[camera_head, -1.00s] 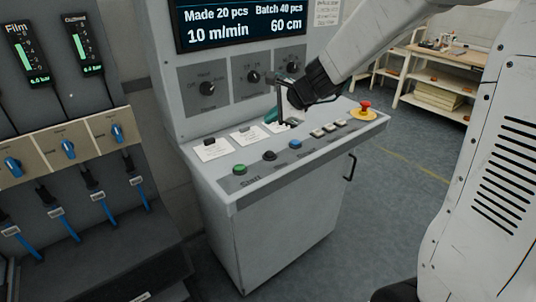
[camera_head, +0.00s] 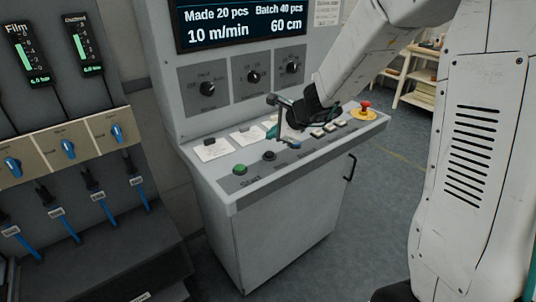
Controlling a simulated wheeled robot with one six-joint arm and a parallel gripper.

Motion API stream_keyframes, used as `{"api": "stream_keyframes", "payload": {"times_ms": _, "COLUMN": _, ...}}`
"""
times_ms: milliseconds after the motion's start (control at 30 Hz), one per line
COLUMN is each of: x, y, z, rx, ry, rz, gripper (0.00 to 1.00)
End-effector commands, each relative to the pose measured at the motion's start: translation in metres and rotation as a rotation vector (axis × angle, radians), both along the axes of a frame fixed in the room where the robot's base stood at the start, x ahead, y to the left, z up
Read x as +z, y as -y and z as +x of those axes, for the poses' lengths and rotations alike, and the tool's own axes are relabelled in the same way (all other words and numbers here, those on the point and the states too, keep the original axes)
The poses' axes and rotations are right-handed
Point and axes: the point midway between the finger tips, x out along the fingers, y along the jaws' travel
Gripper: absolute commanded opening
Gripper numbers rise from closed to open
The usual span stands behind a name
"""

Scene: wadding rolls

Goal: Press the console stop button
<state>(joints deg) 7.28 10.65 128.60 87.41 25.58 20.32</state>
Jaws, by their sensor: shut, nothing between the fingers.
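The console (camera_head: 270,215) has a sloped panel with a row of buttons. A green button (camera_head: 240,169) sits at the near left, with a label that seems to read Start. A black button (camera_head: 269,156) is to its right; its label is too small to read. A red mushroom button (camera_head: 365,105) on a yellow base stands at the far right. My gripper (camera_head: 285,138) is shut and empty, pointing down over the panel, close to the blue and black buttons. I cannot tell whether it touches the panel.
White cards (camera_head: 212,149) lie at the panel's back. Several pale switches (camera_head: 325,129) sit between the blue and red buttons. Rotary knobs (camera_head: 207,88) and a display (camera_head: 240,25) rise behind. A cabinet with blue-handled valves (camera_head: 67,149) stands left.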

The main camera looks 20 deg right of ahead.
Motion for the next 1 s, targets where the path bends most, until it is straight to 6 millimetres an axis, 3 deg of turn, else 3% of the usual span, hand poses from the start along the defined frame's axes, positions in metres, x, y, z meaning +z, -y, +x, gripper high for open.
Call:
{"api": "stream_keyframes", "payload": {"times_ms": 100, "x": -0.016, "y": 0.000, "z": -0.001, "rx": -0.002, "ry": -0.004, "rz": 0.001, "gripper": 0.00}}
{"api": "stream_keyframes", "payload": {"times_ms": 333, "x": -0.033, "y": 0.000, "z": 0.000, "rx": -0.001, "ry": -0.002, "rz": 0.000, "gripper": 0.00}}
{"api": "stream_keyframes", "payload": {"times_ms": 1000, "x": -0.036, "y": 0.000, "z": 0.000, "rx": 0.000, "ry": 0.000, "rz": -0.001, "gripper": 0.00}}
